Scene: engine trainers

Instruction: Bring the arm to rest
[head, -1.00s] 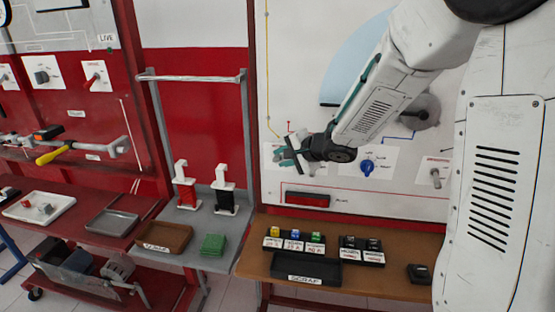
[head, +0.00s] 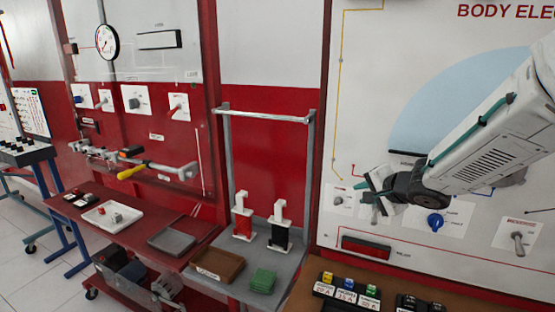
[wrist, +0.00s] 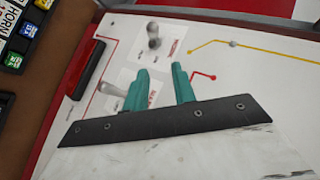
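My gripper (head: 366,191) is at the right of the head view, in front of the white body-electrics panel (head: 365,120). Its two teal fingers also show in the wrist view (wrist: 160,88), apart with a gap between them. Nothing is held between them. Behind the fingers are a grey toggle switch (wrist: 112,90) and another grey knob (wrist: 153,38) on white plates. I cannot tell whether the fingers touch the panel. My arm reaches in from the right edge of the head view.
A blue knob (head: 435,222) and a grey lever (head: 517,241) are on the panel. A brown shelf below bears coloured fuses (head: 346,284). To the left stand a grey stand with red and black clamps (head: 281,233), a brown tray (head: 217,266) and a green block (head: 262,281).

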